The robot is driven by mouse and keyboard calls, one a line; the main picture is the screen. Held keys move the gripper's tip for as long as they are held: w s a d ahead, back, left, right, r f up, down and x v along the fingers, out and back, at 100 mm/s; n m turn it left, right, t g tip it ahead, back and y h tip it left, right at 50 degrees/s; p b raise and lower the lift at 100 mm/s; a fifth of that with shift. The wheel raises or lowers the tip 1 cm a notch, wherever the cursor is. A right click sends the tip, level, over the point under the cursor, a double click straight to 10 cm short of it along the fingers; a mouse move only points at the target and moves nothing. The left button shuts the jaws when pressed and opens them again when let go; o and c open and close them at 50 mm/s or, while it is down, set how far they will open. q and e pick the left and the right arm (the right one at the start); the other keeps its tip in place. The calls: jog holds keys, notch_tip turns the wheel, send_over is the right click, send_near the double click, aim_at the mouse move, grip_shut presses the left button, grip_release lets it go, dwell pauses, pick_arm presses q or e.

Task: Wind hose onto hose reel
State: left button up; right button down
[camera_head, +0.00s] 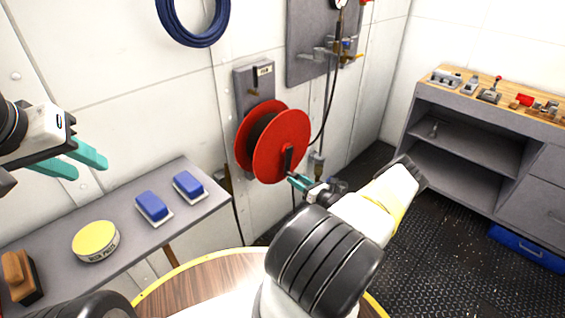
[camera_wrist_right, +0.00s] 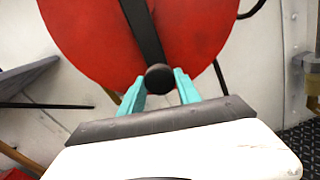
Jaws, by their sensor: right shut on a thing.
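The red hose reel (camera_head: 279,143) is mounted on a grey plate on the wall, with dark hose around its drum. The reel's red disc (camera_wrist_right: 90,40) fills the upper part of the right wrist view. A black crank arm with a round black knob (camera_wrist_right: 159,78) is on the disc. My right gripper (camera_head: 296,181) is at the reel's lower edge, shut on the crank knob; its teal fingers (camera_wrist_right: 160,90) are on both sides of the knob. A black hose (camera_head: 327,115) hangs from the wall panel beside the reel. My left gripper (camera_head: 84,163) is open and empty above the side table.
The grey side table (camera_head: 125,210) holds two blue-topped blocks (camera_head: 152,208), a yellow-topped round tin (camera_head: 95,241) and a brown brush (camera_head: 19,275). A workbench (camera_head: 470,110) with tools stands right. A blue coil (camera_head: 193,25) hangs above. A round wooden table (camera_head: 215,275) is in front.

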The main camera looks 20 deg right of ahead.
jog(key=s+a+r+m, duration=0.1)
jog(key=a+r+m, duration=0.3)
jog(key=r+m, duration=0.3)
jog(key=s+a+r+m, duration=0.2)
jog(key=a+r+m, duration=0.2)
jog(key=r+m, duration=0.3)
jog(key=shift+s+a+r+m, duration=0.15)
jog(key=shift+s+m, duration=0.05)
jog(key=shift+m, duration=2.7)
jog(key=c, duration=0.9)
grip_release()
jog(key=shift+v, duration=3.9)
